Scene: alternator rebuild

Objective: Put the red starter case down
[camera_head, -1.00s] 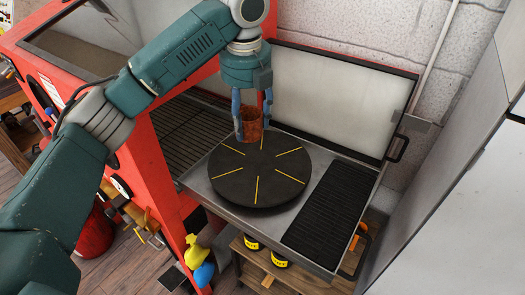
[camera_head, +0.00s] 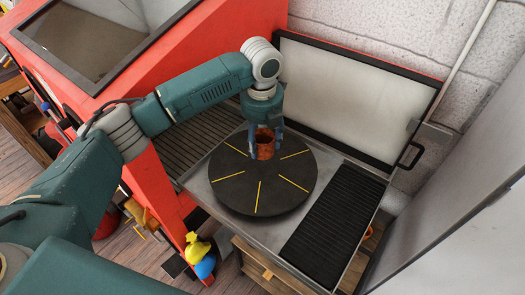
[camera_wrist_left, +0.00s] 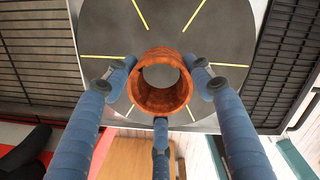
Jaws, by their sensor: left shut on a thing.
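The red starter case (camera_head: 265,151) is a rusty red-brown hollow cylinder, held upright over the black round turntable (camera_head: 240,190) with yellow lines. My left gripper (camera_head: 266,140) comes down from above and is shut on the case. In the left wrist view the blue fingers of my left gripper (camera_wrist_left: 160,85) close around the case (camera_wrist_left: 161,98), whose open bore shows the dark disc (camera_wrist_left: 110,35) behind it. I cannot tell whether the case's bottom edge touches the disc. My right gripper is not in view.
The turntable sits in a grey metal tray (camera_head: 335,163) with a black ribbed mat (camera_head: 335,215) at right and a dark grille (camera_head: 190,135) at left. A white panel (camera_head: 350,95) stands behind. A red cabinet (camera_head: 205,60) is at left. Most of the disc is bare.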

